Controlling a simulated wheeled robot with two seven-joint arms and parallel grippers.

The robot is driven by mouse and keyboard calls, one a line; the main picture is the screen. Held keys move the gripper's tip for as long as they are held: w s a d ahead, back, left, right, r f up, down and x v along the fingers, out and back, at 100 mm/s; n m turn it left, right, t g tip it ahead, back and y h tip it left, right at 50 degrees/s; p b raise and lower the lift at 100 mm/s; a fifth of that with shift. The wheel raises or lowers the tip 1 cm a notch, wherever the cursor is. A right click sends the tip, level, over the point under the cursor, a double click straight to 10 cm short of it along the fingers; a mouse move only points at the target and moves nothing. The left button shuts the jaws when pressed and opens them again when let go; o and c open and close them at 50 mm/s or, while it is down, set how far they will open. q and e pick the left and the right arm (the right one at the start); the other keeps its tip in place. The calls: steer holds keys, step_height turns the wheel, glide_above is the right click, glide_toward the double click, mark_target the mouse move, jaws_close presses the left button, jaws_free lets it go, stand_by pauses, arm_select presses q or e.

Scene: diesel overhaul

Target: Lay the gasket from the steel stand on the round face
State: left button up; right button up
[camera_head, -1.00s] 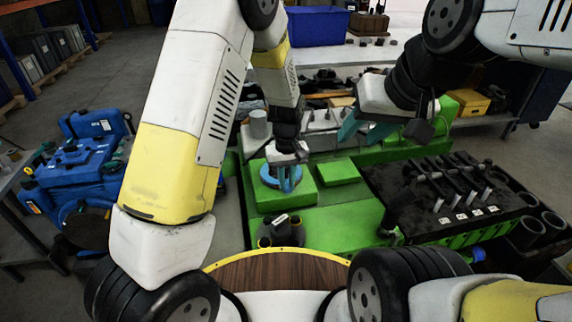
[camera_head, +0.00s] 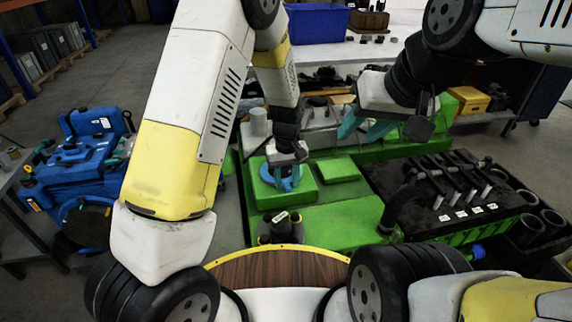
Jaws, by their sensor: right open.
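My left gripper (camera_head: 284,174) points down over a green block (camera_head: 310,192) in the middle of the head view. A blue ring-like piece (camera_head: 267,177) shows around its fingertips at the block's top. It may be the gasket, but I cannot tell whether the fingers grip it or what round face lies beneath. My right gripper (camera_head: 364,129) is open and empty, above and to the right of the block. A grey upright cylinder (camera_head: 258,122) stands behind the green block; I cannot tell whether it is the steel stand.
A black tray with several levers (camera_head: 455,190) stands to the right. A black fitting (camera_head: 281,229) stands in front of the green block. A blue engine-like unit (camera_head: 82,165) is at the left. A blue bin (camera_head: 317,25) sits on the rear table.

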arm_select(q)
steer(key=shift+r, duration=0.1)
step_height(320, 180, up, 6)
steer(key=shift+r, duration=0.8)
stand_by(0.4)
steer(key=shift+a+r, duration=0.1)
steer(key=shift+r, duration=0.2)
steer(key=s+a+r+m+t+h, duration=0.1)
steer(key=s+a+r+t, duration=0.2)
steer(key=s+a+r, duration=0.4)
steer(key=s+a+r+m+t+h, duration=0.1)
steer(key=s+a+r+t, duration=0.2)
steer(key=s+a+r, duration=0.5)
steer(key=s+r, duration=0.4)
steer(key=r, duration=0.2)
steer(key=shift+a+r+m, duration=0.3)
steer(key=shift+m, duration=0.1)
